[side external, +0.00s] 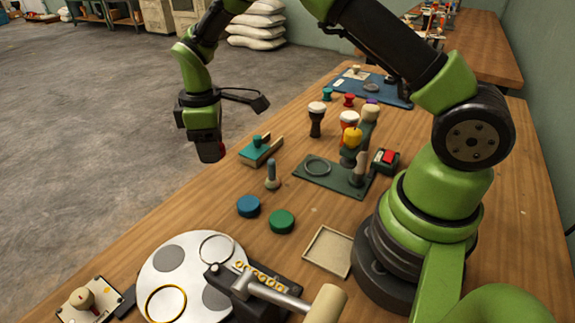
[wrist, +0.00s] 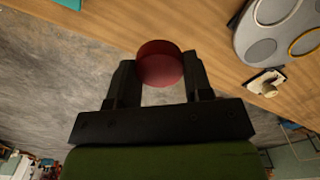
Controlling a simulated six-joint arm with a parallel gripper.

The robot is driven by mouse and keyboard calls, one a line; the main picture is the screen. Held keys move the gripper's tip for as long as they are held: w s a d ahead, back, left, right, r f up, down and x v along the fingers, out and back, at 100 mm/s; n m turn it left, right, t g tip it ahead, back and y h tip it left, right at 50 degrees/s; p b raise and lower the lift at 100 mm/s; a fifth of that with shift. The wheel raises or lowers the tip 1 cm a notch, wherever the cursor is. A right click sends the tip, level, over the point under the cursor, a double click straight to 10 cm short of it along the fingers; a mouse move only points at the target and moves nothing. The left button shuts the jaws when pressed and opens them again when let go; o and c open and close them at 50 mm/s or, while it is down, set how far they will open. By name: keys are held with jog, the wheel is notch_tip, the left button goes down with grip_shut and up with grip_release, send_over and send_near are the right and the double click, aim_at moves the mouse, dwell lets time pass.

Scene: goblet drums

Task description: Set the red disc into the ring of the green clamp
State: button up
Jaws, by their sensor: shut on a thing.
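My gripper (side external: 205,142) is shut on the red disc (side external: 211,153) and holds it in the air past the table's left edge, over the floor side. In the wrist view the red disc (wrist: 160,64) sits between the two dark fingers and sticks out past their tips. The green clamp (side external: 345,184) lies on the table to the right, a dark green base plate with a ring (side external: 318,166) at its left part and an upright handle (side external: 360,168). The ring looks empty. The clamp is apart from my gripper and does not show in the wrist view.
A mallet (side external: 325,303) lies in front.

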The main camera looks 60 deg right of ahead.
jog(key=s+d, duration=0.5)
jog(key=d, duration=0.5)
send_over(316, 169)
notch_tip(316, 169, down, 4)
jog(key=shift+r, duration=0.1)
jog(key=shift+f, duration=2.5)
